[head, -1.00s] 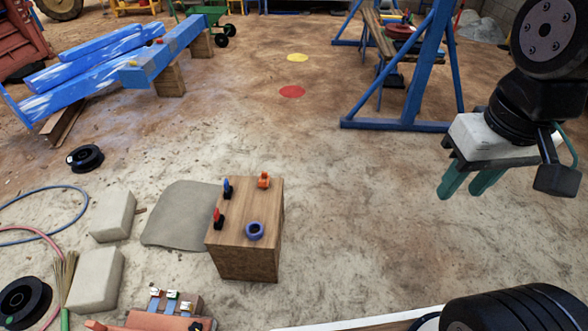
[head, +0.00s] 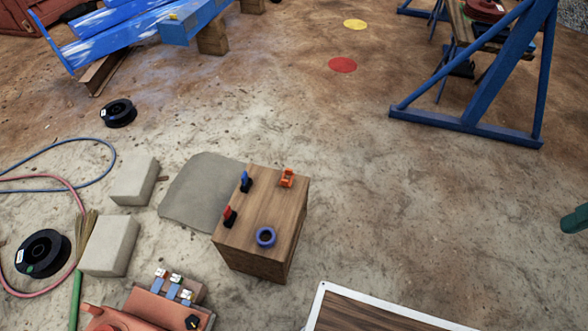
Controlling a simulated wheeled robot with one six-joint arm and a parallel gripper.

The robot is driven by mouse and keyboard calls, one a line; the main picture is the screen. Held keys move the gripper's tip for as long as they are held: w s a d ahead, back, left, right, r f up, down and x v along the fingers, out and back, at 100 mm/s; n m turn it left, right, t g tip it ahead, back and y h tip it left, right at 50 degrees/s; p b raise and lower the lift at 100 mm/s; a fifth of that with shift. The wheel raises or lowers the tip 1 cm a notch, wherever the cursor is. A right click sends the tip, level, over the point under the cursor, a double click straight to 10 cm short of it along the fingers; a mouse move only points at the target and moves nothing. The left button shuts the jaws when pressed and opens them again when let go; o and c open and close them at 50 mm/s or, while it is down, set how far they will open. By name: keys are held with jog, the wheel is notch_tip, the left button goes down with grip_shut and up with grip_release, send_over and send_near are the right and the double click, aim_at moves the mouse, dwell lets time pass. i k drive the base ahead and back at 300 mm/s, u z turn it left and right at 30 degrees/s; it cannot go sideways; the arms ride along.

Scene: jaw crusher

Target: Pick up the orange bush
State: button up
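The orange bush (head: 287,178) is a small orange piece on the far right corner of a wooden block's top. The wooden block (head: 262,215) stands on the ground near the middle of the head view. My gripper (head: 575,219) shows only as a teal fingertip at the right edge of the view, well apart from the bush. The rest of the gripper is out of frame, so its opening cannot be seen.
A blue ring (head: 265,237) and two small clamp-like pieces, one blue-topped (head: 246,181) and one red-topped (head: 230,216), share the block top. Pale blocks (head: 108,246) stand to the left. A blue frame (head: 465,128) stands far right. Ground right of the block is clear.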

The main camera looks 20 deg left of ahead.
aim_at(288, 183)
jog(key=u, duration=0.5)
jog(key=i, duration=0.85)
jog(key=u, duration=0.75)
